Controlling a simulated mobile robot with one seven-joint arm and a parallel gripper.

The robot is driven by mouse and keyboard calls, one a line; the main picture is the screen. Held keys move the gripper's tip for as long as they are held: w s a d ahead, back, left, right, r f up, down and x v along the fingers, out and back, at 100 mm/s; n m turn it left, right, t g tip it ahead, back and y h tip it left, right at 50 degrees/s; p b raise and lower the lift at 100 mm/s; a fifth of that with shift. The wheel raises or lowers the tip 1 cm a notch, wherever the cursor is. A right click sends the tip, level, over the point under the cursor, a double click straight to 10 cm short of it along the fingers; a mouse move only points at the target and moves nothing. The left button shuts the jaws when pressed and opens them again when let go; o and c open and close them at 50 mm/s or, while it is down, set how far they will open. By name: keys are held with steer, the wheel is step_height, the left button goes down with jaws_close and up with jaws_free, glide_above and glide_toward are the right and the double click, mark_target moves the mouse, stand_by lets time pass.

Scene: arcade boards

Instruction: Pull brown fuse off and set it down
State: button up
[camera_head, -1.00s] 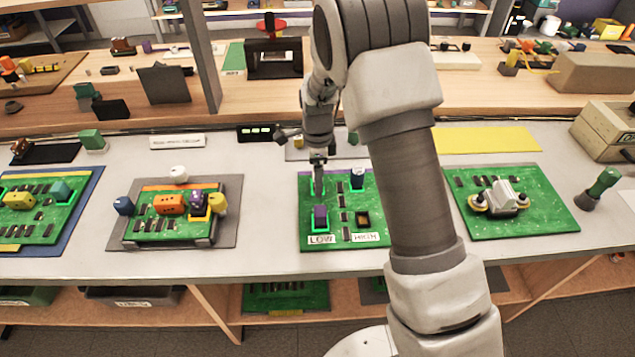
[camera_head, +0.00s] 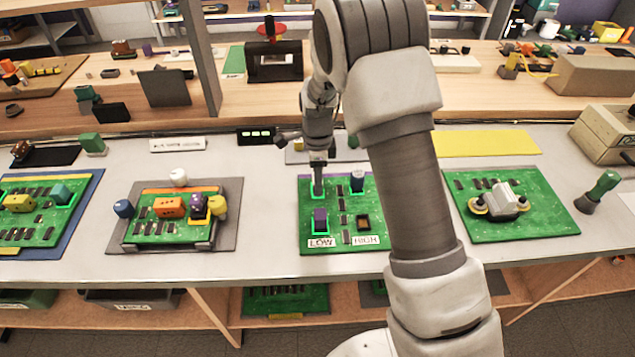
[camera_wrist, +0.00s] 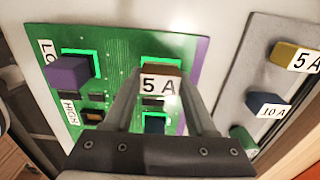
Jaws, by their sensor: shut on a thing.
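The brown fuse (camera_wrist: 160,70), with a white "5 A" label, is between the fingertips of my gripper (camera_wrist: 160,84) in the wrist view, and the gripper is shut on it. It is over a green-outlined socket of the green board (camera_wrist: 118,45); I cannot tell whether it is seated or just clear. In the head view my gripper (camera_head: 318,180) is at the board's (camera_head: 310,186) upper left. The fuse is too small to tell there.
A purple fuse (camera_head: 320,214) stands at the LOW label, and a dark blue fuse (camera_head: 357,181) at the upper right. A grey strip (camera_wrist: 250,75) holds yellow, blue and green fuses. Bare grey counter (camera_head: 270,190) lies left of the board.

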jaws_close()
steer(key=shift+r, duration=0.1)
steer(key=shift+r+p, duration=0.9)
steer(key=shift+r, duration=0.2)
steer(key=shift+r, duration=0.2)
steer(key=shift+r+p, duration=1.5)
steer(key=shift+r, duration=0.4)
